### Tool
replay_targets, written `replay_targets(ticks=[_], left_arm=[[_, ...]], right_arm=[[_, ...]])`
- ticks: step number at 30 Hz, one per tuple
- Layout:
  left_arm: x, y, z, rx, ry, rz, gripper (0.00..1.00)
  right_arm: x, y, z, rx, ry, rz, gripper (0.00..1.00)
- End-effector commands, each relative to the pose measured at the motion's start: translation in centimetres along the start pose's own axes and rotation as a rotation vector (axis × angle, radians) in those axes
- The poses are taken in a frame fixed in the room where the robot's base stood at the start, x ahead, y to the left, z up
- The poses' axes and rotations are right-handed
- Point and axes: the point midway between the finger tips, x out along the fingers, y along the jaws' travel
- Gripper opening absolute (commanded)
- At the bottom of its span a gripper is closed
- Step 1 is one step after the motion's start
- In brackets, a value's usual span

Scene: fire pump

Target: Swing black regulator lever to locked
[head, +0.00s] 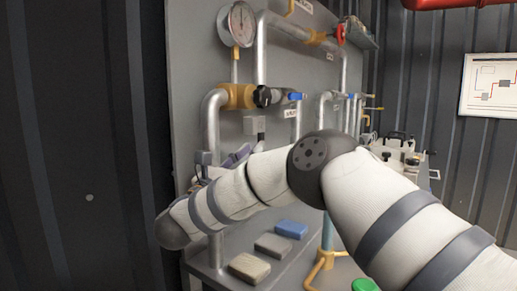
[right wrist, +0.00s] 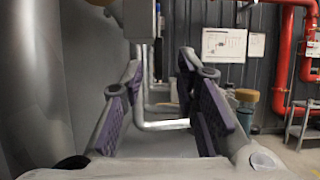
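A black knob-like part (head: 262,96) sits beside a brass fitting (head: 237,96) on the pipe panel; it may be the regulator lever, but I cannot tell its setting. My right arm crosses the head view, and only a purple part of my right gripper (head: 237,156) shows behind it, below the black part and apart from it. In the right wrist view my right gripper (right wrist: 160,85) is open, its two purple-padded fingers spread. A grey pipe (right wrist: 160,125) shows between them, and I see nothing held. I cannot make out the lever there. My left gripper is out of view.
A blue handle (head: 295,96) is right of the black part, and a pressure gauge (head: 238,24) is above. A red valve handle (head: 340,35) is higher up. Blue (head: 291,228), grey (head: 272,245) and beige (head: 249,267) blocks lie on the ledge below my arm.

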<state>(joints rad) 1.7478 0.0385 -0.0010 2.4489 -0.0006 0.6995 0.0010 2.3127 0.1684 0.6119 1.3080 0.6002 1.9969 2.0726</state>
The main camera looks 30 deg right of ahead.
Motion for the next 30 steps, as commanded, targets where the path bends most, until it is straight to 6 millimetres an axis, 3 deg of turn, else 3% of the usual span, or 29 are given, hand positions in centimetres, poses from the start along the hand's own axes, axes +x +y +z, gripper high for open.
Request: replay_targets(ticks=[4,9,16,20,26,30], left_arm=[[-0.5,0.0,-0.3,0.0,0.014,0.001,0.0],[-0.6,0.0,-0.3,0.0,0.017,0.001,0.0],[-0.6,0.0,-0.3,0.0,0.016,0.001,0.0],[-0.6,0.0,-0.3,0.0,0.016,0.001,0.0],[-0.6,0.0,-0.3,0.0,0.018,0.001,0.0],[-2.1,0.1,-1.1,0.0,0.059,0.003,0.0]], right_arm=[[2.9,0.0,0.2,0.0,-0.003,-0.001,0.28],[4.3,0.1,0.1,-0.002,-0.003,0.002,0.28],[4.4,0.1,0.0,-0.003,-0.001,0.003,0.28],[4.4,0.1,0.0,-0.003,-0.001,0.003,0.01],[4.4,0.1,0.1,-0.003,0.002,0.003,0.0],[4.2,-0.1,1.1,0.008,0.116,0.0,0.0]])
